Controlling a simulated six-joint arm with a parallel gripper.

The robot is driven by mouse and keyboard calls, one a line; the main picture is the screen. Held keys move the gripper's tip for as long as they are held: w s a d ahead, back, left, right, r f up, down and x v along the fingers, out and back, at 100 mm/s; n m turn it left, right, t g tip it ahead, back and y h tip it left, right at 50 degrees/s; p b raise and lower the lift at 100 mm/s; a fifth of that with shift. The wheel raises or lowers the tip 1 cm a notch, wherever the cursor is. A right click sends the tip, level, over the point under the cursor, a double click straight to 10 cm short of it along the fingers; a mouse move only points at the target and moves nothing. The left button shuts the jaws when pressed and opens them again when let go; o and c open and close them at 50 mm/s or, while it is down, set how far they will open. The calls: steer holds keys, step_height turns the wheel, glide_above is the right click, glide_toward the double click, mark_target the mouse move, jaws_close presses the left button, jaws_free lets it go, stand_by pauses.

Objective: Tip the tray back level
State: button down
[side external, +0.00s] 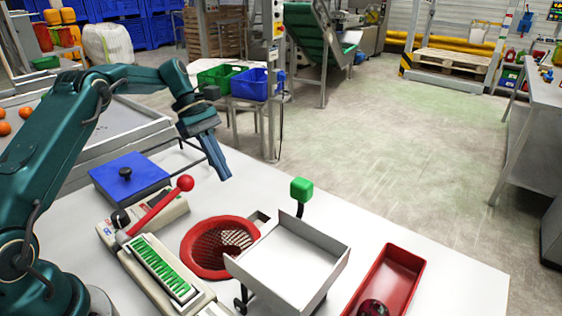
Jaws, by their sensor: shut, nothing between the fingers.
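The white tray (287,262) stands on the white table near the front, right of a round red mesh-bottomed bowl (190,250). It has raised walls, its floor looks empty, and a dark support shows under its left side. I cannot tell from this one view how far it tilts. A green knob (301,190) on a dark stem stands at the tray's back edge. My gripper (225,178) is shut and empty, pointing down over the back of the table. It is well to the left of the green knob and apart from the tray.
A red bin (407,258) with a dark red item (373,308) stands right of the tray. A clipper with a red-ball lever (185,183) and a green strip (160,267) lies left of the bowl. A blue lidded box (128,178) is behind. The table's back middle is clear.

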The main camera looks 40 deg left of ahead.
steer(key=s+d+r+m+t+y, duration=0.1)
steer(key=d+r, duration=0.1)
steer(key=r, duration=0.5)
steer(key=d+r+m, duration=0.1)
steer(key=d+r, duration=0.1)
steer(key=r, duration=0.5)
steer(key=s+d+r+m+t+y, duration=0.1)
steer(key=s+d+r+m+y, duration=0.1)
steer(key=s+d+r+m, duration=0.3)
steer(key=s+d+f+m+t+y, duration=0.2)
steer(key=s+m, duration=0.1)
steer(key=s, duration=0.6)
steer(key=s+a+f+m+t+y, duration=0.1)
steer(key=s+f+m, duration=0.5)
steer(key=f, duration=0.2)
steer(key=shift+f, duration=0.25)
steer(key=shift+a, duration=0.1)
steer(key=shift+w+a+f+m+t+y, duration=0.25)
steer(key=shift+w+f+m+t+y, duration=0.1)
steer(key=shift+m, duration=0.65)
